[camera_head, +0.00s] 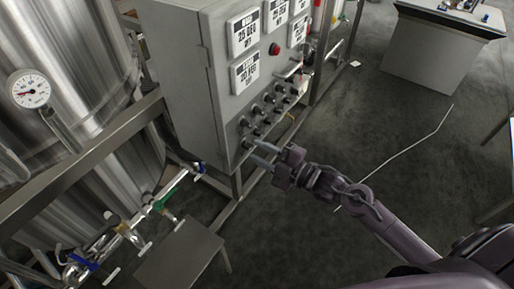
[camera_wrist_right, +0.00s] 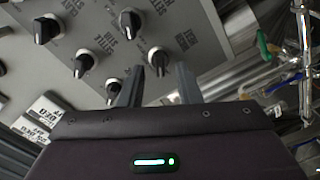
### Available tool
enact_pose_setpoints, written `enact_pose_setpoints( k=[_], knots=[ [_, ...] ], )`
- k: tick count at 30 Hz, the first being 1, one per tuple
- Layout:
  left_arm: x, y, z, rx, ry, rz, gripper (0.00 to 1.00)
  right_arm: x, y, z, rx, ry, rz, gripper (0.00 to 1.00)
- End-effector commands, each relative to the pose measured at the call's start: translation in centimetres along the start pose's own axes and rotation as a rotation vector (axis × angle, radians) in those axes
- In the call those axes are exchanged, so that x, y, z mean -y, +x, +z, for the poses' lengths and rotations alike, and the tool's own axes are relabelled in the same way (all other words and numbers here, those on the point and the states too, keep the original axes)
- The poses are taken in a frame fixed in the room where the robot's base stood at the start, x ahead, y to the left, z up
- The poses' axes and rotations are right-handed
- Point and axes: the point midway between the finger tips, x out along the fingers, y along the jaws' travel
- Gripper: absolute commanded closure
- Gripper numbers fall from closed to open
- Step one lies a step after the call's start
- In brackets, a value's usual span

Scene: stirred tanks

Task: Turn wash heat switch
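A grey control cabinet (camera_head: 205,85) stands at the centre left in the head view, with rows of small dark rotary switches (camera_head: 262,109) on its lower front. My right gripper (camera_head: 254,154) points at the lower left end of these switches. In the right wrist view, my right gripper (camera_wrist_right: 158,84) is open, its two fingers apart. One black switch knob with a pale pointer (camera_wrist_right: 158,61) shows just beyond and between the fingertips; I cannot tell whether they touch it. Its label (camera_wrist_right: 187,40) appears upside down and is too small to read surely. My left gripper is not in view.
Other black knobs (camera_wrist_right: 130,22) surround the fingers closely. A steel tank (camera_head: 70,60) with a dial gauge (camera_head: 30,89) and valve piping (camera_head: 130,230) stands left of the cabinet. Open floor (camera_head: 370,130) lies to the right, with a grey counter (camera_head: 440,50) behind.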

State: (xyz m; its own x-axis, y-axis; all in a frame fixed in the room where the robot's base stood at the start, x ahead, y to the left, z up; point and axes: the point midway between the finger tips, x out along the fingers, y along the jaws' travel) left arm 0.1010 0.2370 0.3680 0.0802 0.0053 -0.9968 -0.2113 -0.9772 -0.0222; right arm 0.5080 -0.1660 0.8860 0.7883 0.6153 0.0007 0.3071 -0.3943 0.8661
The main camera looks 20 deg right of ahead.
Motion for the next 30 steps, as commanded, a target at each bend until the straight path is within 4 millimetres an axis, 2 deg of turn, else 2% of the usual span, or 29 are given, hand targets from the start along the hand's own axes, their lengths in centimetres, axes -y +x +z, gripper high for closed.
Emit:
enact_pose_setpoints(
  k=[5,13,14,21,30],
  knots=[
    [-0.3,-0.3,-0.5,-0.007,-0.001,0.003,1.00,0.0,1.5,0.0,0.001,0.001,0.000,0.69],
    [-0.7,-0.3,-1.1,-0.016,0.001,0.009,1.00,0.0,1.6,0.0,0.001,0.001,-0.001,0.69],
    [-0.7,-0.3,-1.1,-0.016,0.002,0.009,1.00,0.0,1.6,0.0,0.001,0.001,-0.001,0.70],
    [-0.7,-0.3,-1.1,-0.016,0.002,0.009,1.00,0.0,1.6,0.0,0.001,0.001,-0.001,1.00],
    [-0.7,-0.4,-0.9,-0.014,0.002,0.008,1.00,0.0,1.6,0.0,0.001,0.016,-0.001,1.00]
  ],
)
